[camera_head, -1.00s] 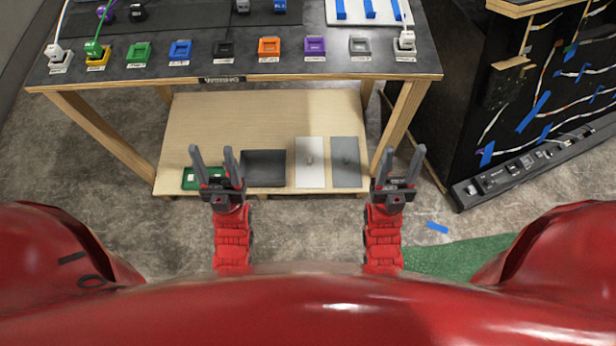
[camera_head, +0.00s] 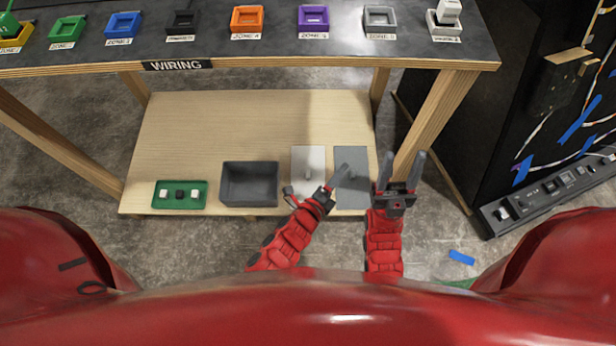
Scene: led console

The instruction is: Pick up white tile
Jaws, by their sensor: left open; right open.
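The white tile (camera_head: 310,156) is a flat upright-looking rectangle at the right of the low wooden shelf, with a small knob (camera_head: 308,174) on it. My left gripper (camera_head: 317,177) is open over the lower part of the tile, its fingers spread to either side of the knob. One finger reaches across toward the grey tile (camera_head: 352,190) beside it. I cannot tell how high the fingers are above the tile. My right gripper (camera_head: 405,154) is open and empty, off the shelf's right edge by the table leg.
A dark grey bin (camera_head: 249,163) and a green tray (camera_head: 181,184) with small white and black pieces stand on the shelf (camera_head: 220,125) to the left. The tabletop (camera_head: 215,48) with coloured sockets overhangs its back. A black console (camera_head: 560,130) stands at the right.

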